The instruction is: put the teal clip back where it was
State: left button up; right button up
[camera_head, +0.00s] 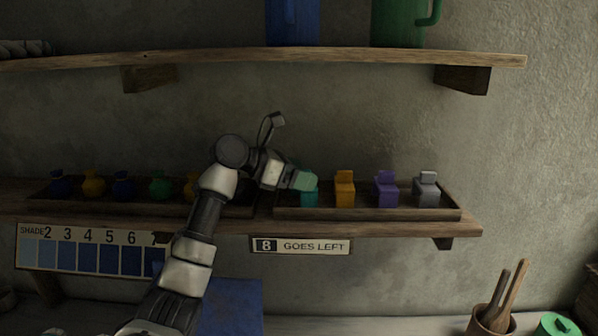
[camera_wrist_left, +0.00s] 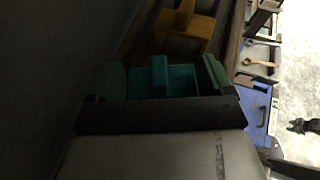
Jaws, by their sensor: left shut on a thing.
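My left gripper (camera_head: 306,181) reaches the long wooden tray on the lower shelf. Its greenish fingers also show in the wrist view (camera_wrist_left: 165,82), one on each side of the teal clip (camera_wrist_left: 174,80). The gripper is shut on the clip. In the head view the lower part of the teal clip (camera_head: 309,199) shows below the fingers, upright at the left part of the right-hand tray (camera_head: 370,214). Its top is hidden by the gripper. I cannot tell whether its base touches the tray floor. My right gripper is not in view.
An orange clip (camera_head: 345,190), a purple clip (camera_head: 387,190) and a grey clip (camera_head: 427,190) stand to the right in the same tray. The left-hand tray holds several small coloured pouches (camera_head: 162,187). A "GOES LEFT" sign (camera_head: 300,246) hangs below; an upper shelf (camera_head: 300,58) is above.

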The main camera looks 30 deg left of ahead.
pick_arm(q)
jog(key=o, duration=0.8)
jog(key=shift+o, duration=0.2)
jog(key=shift+r, duration=0.1)
jog(key=b+v, duration=0.3)
jog(key=v, duration=0.7)
jog(key=shift+s+a+r, duration=0.2)
jog(key=shift+s+a, duration=0.05)
jog(key=shift+s+a+r, duration=0.35)
jog(key=shift+s+a, duration=0.05)
jog(key=shift+s, duration=0.1)
